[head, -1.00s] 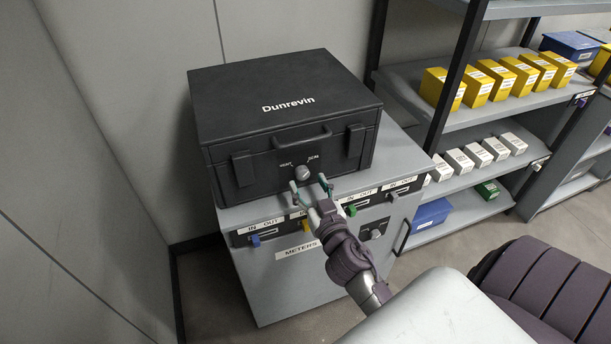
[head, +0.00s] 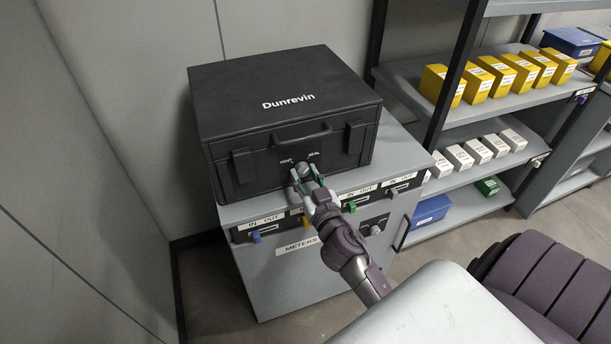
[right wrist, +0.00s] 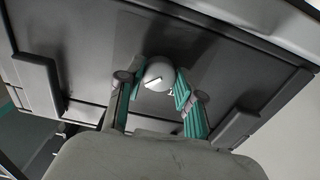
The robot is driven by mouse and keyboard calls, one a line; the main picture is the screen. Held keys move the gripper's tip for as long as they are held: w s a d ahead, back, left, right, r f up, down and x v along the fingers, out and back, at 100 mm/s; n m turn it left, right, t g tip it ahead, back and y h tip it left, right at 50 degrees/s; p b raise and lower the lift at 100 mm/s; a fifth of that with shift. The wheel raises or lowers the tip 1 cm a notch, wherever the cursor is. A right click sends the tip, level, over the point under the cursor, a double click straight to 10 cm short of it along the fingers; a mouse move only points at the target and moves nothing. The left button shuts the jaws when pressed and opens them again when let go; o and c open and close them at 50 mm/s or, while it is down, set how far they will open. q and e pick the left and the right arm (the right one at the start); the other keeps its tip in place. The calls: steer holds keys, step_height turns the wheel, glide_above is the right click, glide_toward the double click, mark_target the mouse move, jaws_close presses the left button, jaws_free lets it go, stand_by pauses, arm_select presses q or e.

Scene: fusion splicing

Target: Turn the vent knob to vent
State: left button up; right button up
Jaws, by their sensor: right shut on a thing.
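The vent knob (head: 303,169) is a small grey round knob on the front of the black Dunrevin case (head: 225,105), below its handle. The labels VENT, to its upper left, and SEAL, to its upper right, show in the head view. In the right wrist view the knob (right wrist: 159,75) has a white pointer line with a dark edge. My right gripper (head: 304,177) is shut on the knob, with a green-padded finger on each side; its fingers (right wrist: 155,95) also flank the knob in the right wrist view. My left gripper is not in view.
The case stands on a grey cabinet (head: 290,280) labelled METERS, with IN/OUT slots and coloured sliders along its top front edge. Shelves at the right hold yellow boxes (head: 478,86), white boxes (head: 477,151) and blue bins. A wall stands close at the left.

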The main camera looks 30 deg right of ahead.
steer(key=shift+n, duration=0.3)
steer(key=n, duration=0.3)
steer(key=shift+n, duration=0.3)
steer(key=n, duration=0.4)
steer(key=shift+n+p, duration=0.3)
steer(key=shift+p, duration=0.05)
steer(key=n, duration=0.4)
steer(key=shift+r+n, duration=0.1)
steer(key=shift+n, duration=0.2)
steer(key=shift+d+n+p, duration=0.1)
steer(key=shift+n+p, duration=0.2)
steer(key=shift+n, duration=1.9)
steer(key=o, duration=1.2)
